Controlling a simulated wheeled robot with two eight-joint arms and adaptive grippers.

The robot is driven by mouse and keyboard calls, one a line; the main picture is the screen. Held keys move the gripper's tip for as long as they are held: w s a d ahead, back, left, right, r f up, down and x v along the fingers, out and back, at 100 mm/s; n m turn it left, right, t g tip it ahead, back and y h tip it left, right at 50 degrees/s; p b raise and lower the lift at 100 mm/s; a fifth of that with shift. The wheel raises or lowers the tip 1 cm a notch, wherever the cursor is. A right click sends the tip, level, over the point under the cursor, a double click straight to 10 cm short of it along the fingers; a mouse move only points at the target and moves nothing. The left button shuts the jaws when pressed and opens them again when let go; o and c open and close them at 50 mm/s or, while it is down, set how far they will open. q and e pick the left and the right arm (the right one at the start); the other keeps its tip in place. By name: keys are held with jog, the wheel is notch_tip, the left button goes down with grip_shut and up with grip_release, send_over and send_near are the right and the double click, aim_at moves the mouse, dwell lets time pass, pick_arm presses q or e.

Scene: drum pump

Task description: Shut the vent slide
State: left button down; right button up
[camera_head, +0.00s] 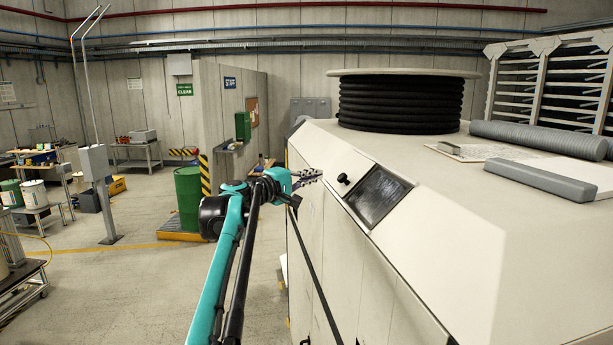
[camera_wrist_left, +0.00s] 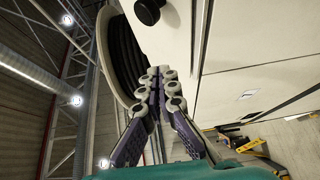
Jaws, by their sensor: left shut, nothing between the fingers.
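A white cabinet (camera_head: 460,235) fills the right of the head view. Its sloped face carries a black knob (camera_head: 343,179) beside a dark, framed rectangular panel (camera_head: 378,197). I cannot tell whether that dark panel is the vent opening or a screen. The knob also shows at the top of the left wrist view (camera_wrist_left: 149,11). My left gripper (camera_head: 314,175) is just left of the knob in the head view, apart from it. In the left wrist view my left gripper (camera_wrist_left: 163,76) has its fingertips together with nothing between them. My right gripper is out of view.
A black hose coil (camera_head: 400,103) stands on the cabinet top, with grey rolls (camera_head: 540,136) to its right. The floor left of my arm is mostly clear.

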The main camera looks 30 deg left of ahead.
pick_arm(q)
jog(key=s+d, duration=1.2)
jog(key=d, duration=0.4)
jog(key=shift+d+p, duration=0.3)
dwell(0.6)
